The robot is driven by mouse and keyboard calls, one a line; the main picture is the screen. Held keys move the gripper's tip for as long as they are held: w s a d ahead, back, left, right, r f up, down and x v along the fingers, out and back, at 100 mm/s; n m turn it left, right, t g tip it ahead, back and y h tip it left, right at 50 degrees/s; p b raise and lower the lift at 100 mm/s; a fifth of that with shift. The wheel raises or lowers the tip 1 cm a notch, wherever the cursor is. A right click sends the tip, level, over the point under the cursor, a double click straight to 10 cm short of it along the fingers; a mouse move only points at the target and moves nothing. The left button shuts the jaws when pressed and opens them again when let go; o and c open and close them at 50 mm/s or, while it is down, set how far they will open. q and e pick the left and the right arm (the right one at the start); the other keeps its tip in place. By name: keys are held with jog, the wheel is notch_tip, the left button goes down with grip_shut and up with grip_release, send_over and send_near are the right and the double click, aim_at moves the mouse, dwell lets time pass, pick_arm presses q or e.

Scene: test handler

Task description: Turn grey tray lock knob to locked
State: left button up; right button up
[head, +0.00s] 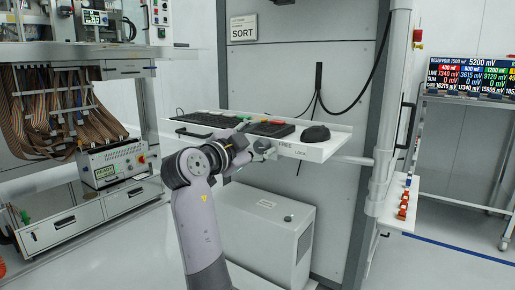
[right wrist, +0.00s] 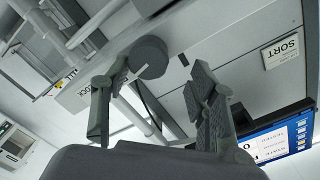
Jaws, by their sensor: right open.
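The tray (head: 335,147) is a pale shelf on the cabinet front, with FREE and LOCK labels on its front edge. The grey round lock knob (head: 263,146) is at that edge, left of the labels; it also shows in the right wrist view (right wrist: 148,57). My right gripper (head: 250,152) is close to the knob. In the right wrist view its two fingers (right wrist: 148,85) are apart and empty, with the knob just beyond the gap between their tips. No contact is visible. My left gripper is not in view.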

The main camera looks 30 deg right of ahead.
notch_tip(320, 180, up, 8)
dwell(0.5)
